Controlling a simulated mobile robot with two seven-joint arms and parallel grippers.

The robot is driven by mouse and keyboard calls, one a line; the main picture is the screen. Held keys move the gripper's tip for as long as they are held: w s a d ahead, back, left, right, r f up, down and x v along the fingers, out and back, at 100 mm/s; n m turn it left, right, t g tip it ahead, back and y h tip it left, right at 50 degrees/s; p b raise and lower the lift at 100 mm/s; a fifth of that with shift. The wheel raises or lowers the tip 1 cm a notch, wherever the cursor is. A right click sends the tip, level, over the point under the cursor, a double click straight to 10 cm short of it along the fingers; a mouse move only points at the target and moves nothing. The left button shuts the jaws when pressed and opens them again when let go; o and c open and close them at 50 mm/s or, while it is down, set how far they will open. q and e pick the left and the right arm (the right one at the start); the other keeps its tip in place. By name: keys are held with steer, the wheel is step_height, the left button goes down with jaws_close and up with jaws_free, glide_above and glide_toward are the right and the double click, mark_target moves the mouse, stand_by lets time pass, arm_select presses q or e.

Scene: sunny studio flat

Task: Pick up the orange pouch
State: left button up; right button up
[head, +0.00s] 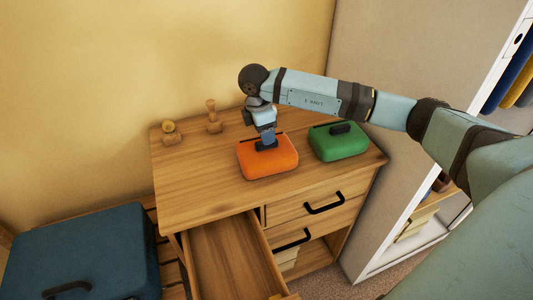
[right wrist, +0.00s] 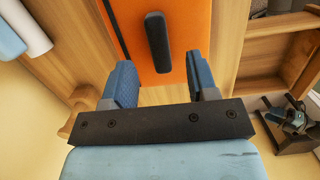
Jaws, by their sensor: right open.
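The orange pouch (head: 270,162) lies on top of the wooden dresser, near its front edge. It has a black handle on its upper side, partly behind my gripper in the head view. In the right wrist view the orange pouch (right wrist: 190,58) shows beyond the fingers, with its black handle (right wrist: 157,42) between their lines. My right gripper (head: 266,137) is just above the pouch, at the handle. In the right wrist view my right gripper (right wrist: 160,78) is open, its two blue fingers apart with nothing held. Whether the fingers touch the handle is not clear. My left gripper is not in view.
A green pouch (head: 338,142) lies just right on the dresser top (head: 190,178). Two small wooden items, one (head: 171,132) and another (head: 213,117), stand at the back left. An open drawer (head: 228,262) sticks out in front. A blue case (head: 85,250) is at lower left.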

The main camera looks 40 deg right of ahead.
mark_target(267, 151)
steer(key=shift+d+f, duration=0.2)
steer(key=shift+f, duration=1.2)
jaws_close()
steer(key=shift+r, duration=0.1)
